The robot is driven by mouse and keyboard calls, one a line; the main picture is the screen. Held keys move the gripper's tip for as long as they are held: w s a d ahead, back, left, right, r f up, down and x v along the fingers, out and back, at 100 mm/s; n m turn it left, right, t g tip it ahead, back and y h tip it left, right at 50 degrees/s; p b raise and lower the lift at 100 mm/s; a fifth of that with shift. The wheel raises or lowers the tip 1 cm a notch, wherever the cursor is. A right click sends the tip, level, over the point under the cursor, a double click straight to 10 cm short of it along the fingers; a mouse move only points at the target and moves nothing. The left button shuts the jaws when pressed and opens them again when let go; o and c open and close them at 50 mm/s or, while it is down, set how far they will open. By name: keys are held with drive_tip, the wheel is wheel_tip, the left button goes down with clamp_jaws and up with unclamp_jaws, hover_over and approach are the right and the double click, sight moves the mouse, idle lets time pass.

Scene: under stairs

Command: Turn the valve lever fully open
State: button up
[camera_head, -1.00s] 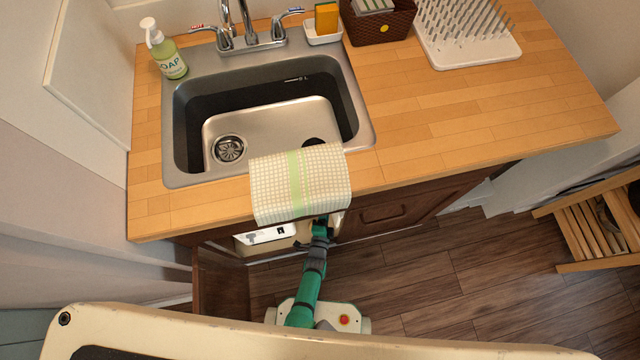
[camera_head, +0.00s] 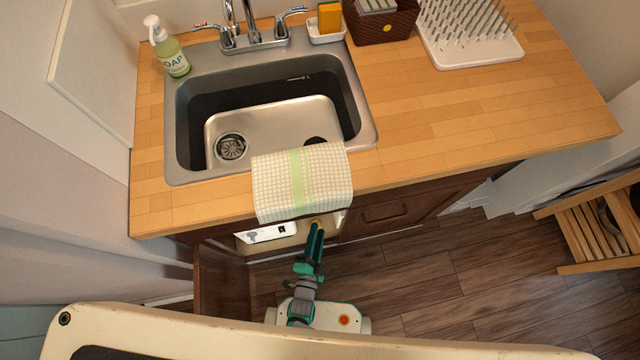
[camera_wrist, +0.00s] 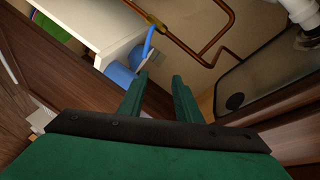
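In the wrist view, a slim blue lever (camera_wrist: 149,42) stands at the end of a copper pipe (camera_wrist: 205,60), inside the cabinet under the sink. It looks like the valve lever; the valve body is hard to make out. My gripper (camera_wrist: 159,82) points into the cabinet with its two green fingers apart and nothing between them. The lever lies beyond the fingertips, apart from them. In the head view my gripper (camera_head: 316,238) is in front of the cabinet opening, just below the hanging towel (camera_head: 302,182). The lever is hidden in that view.
A white shelf or box (camera_wrist: 85,35) and a blue rounded object (camera_wrist: 119,73) stand left of the lever. An open cabinet door (camera_head: 222,280) flanks my arm. Floor to the right (camera_head: 450,275) is clear.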

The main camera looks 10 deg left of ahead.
drive_tip(key=s+d+r+n, duration=0.2)
drive_tip(key=s+r+n, duration=0.3)
drive_tip(key=s+r, duration=0.3)
drive_tip(key=shift+s+r+g+y, duration=0.3)
drive_tip(key=shift+s+r, duration=0.05)
drive_tip(key=shift+r, duration=2.05)
drive_tip(key=w+f+m+t+y, duration=0.1)
drive_tip(key=w+f+m, duration=0.5)
drive_tip(key=w+f, duration=1.2)
drive_tip(key=w, duration=0.3)
drive_tip(key=w+f, duration=0.1)
drive_tip(key=w, duration=0.2)
drive_tip(key=w+f, duration=0.1)
drive_tip(key=w, duration=0.2)
drive_tip(key=shift+w+d+f, duration=0.1)
drive_tip(key=shift+w+d, duration=0.05)
clamp_jaws()
drive_tip(key=shift+d, duration=0.1)
